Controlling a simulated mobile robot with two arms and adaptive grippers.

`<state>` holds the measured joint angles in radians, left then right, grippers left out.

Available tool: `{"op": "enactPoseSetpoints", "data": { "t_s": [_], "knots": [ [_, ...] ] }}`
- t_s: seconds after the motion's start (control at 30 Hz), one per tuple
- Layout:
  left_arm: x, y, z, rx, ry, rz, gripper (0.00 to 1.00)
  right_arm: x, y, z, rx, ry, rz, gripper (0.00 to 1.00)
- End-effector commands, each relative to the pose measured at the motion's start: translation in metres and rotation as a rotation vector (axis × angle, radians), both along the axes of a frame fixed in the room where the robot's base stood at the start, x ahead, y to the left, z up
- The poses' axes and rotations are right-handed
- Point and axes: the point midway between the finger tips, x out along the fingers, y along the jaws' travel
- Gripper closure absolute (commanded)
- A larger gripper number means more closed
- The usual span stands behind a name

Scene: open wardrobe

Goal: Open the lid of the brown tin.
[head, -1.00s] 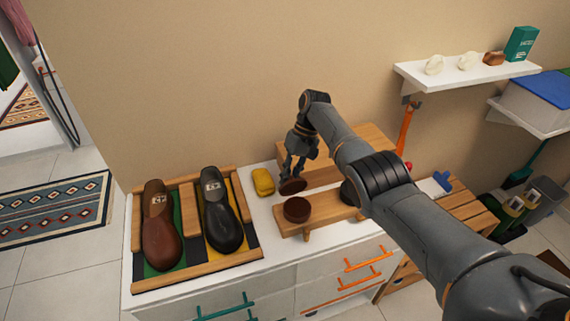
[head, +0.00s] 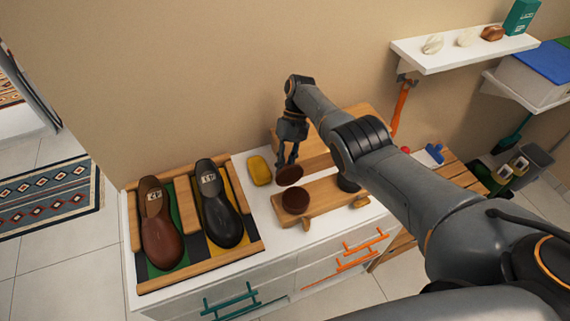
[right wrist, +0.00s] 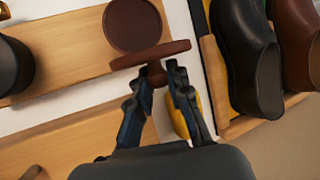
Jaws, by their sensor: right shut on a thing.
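The brown tin (head: 295,201) stands on a low wooden board, and its round brown top shows in the right wrist view (right wrist: 132,24). Its brown lid (head: 289,175) is off, tilted and held just behind the tin in the head view. My right gripper (head: 287,162) is shut on the lid's small knob. In the right wrist view the lid (right wrist: 150,54) is nearly edge-on beyond the fingertips (right wrist: 158,74) and overlaps the tin's near edge. Whether the lid touches the tin is hard to tell. My left gripper is not in view.
A yellow item (head: 259,170) lies left of the lid on the white cabinet top. A brown shoe (head: 160,225) and a black shoe (head: 221,207) lie in a wooden tray to the left. The wooden board (head: 324,200) and a dark round object (head: 347,183) are to the right.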

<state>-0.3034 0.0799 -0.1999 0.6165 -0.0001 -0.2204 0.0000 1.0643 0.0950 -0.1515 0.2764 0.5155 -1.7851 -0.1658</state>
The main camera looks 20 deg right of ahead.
Motion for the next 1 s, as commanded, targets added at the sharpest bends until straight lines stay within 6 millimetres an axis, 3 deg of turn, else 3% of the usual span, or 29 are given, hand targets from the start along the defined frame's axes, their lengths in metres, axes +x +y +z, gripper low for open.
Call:
{"op": "enactPoseSetpoints", "data": {
  "t_s": [0.03,0.13,0.17,0.63,1.0],
  "knots": [
    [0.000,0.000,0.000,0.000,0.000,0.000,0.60,-0.001,0.000,-0.001,0.000,0.001,0.000,0.80],
    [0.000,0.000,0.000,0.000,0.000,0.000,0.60,-0.001,0.000,-0.001,0.000,0.002,0.000,0.60],
    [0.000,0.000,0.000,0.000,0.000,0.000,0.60,-0.001,0.000,-0.001,0.000,0.002,0.000,0.58],
    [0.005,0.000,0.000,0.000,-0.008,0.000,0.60,0.001,0.001,0.007,0.001,0.000,0.000,0.58],
    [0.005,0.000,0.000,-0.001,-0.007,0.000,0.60,0.003,-0.003,0.057,-0.007,-0.009,-0.002,0.58]
  ]
}}
